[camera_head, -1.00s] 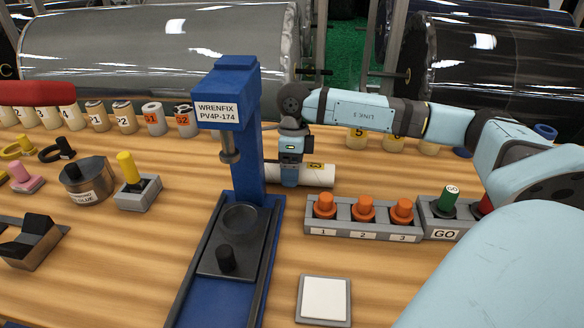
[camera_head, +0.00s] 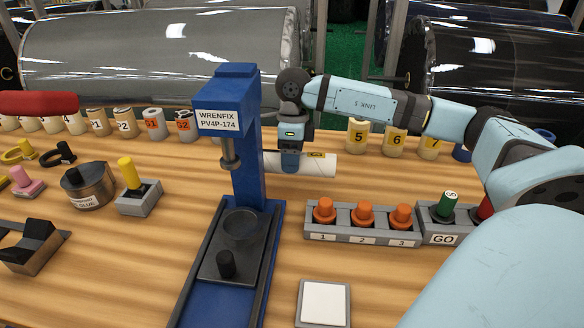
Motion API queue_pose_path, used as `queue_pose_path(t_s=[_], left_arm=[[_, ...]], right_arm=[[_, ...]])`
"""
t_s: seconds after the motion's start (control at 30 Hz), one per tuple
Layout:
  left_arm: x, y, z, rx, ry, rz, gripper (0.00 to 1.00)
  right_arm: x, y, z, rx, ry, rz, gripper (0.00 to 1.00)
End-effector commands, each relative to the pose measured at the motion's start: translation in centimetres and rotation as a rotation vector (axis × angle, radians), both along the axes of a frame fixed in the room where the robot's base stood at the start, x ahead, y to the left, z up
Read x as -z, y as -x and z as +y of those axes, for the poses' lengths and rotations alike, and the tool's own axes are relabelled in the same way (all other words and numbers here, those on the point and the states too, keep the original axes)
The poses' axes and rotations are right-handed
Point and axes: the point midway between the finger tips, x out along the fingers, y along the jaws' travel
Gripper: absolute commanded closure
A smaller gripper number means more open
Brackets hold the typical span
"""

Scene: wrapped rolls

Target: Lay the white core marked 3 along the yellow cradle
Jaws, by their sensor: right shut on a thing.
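My right gripper (camera_head: 291,165) is behind the blue press, pointing down and shut on a white core (camera_head: 322,168). The core lies level, left to right, with a yellow label on its upper side; the mark on it is too small to read. The press column hides the core's left end. I cannot tell whether the core touches anything below it. I cannot make out a yellow cradle in this view. My left gripper is not in view.
The blue press (camera_head: 225,115) stands left of my right gripper. Several numbered rolls (camera_head: 396,142) stand behind. A white pad (camera_head: 324,303) lies near the front.

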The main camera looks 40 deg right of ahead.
Motion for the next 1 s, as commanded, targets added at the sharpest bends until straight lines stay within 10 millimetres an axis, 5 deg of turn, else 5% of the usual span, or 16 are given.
queue_pose_path(t_s=[0.2,0.5,0.7,1.0], left_arm=[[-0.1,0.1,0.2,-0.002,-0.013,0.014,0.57],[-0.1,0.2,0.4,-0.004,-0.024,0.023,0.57],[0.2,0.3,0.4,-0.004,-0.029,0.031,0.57],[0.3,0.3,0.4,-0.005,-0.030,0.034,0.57]], right_arm=[[-6.6,-0.1,0.0,-0.001,0.000,-0.007,0.83],[-13.1,0.0,0.0,-0.001,0.000,-0.004,0.83],[-15.1,0.0,0.0,0.000,-0.001,-0.002,0.83],[-15.5,0.0,0.0,0.000,0.000,-0.001,0.83]])
